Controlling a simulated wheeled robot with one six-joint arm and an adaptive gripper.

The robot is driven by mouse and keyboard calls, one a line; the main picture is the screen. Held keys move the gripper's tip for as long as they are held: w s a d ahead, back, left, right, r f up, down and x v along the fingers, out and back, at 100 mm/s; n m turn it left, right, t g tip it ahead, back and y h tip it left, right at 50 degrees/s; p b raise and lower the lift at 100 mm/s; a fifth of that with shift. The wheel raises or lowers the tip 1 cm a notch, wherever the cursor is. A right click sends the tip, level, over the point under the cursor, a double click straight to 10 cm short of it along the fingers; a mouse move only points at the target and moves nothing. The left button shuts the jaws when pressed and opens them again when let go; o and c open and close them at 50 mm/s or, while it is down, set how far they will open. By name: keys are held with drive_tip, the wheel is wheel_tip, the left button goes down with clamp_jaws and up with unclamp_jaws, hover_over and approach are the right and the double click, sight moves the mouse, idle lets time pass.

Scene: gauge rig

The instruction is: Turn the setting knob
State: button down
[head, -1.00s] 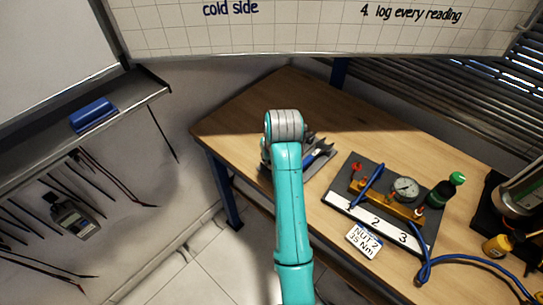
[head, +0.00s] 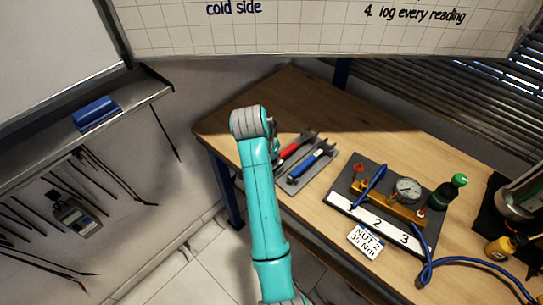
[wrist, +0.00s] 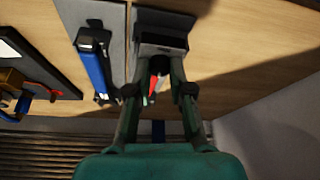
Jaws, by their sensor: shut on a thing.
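A red-handled wrench (head: 290,151) lies on a grey tray (head: 305,185) on the bench, beside a blue-handled wrench (head: 312,163). The blue one also shows in the wrist view (wrist: 95,65). My gripper (wrist: 162,48) is over the near end of the red wrench, of which a strip of red (wrist: 153,87) shows between the fingers. The fingers are shut on a dark round end piece (wrist: 158,65), which appears to be the setting knob. The fingers hide much of it. In the head view my arm hides most of the gripper and this end.
A plate with a gauge (head: 407,188), an orange manifold and a blue hose (head: 470,258) stands to the right of the tray. A label card (head: 365,240) sits at its front. Bench left of and behind the tray is clear.

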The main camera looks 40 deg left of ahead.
drive_tip(key=shift+m, duration=0.5)
drive_tip(key=c, duration=1)
unclamp_jaws()
drive_tip(key=shift+c, duration=0.2)
drive_tip(key=v, duration=0.7)
drive_tip(key=shift+r, duration=0.25)
drive_tip(key=shift+s+a, duration=0.15)
drive_tip(key=shift+s, duration=0.05)
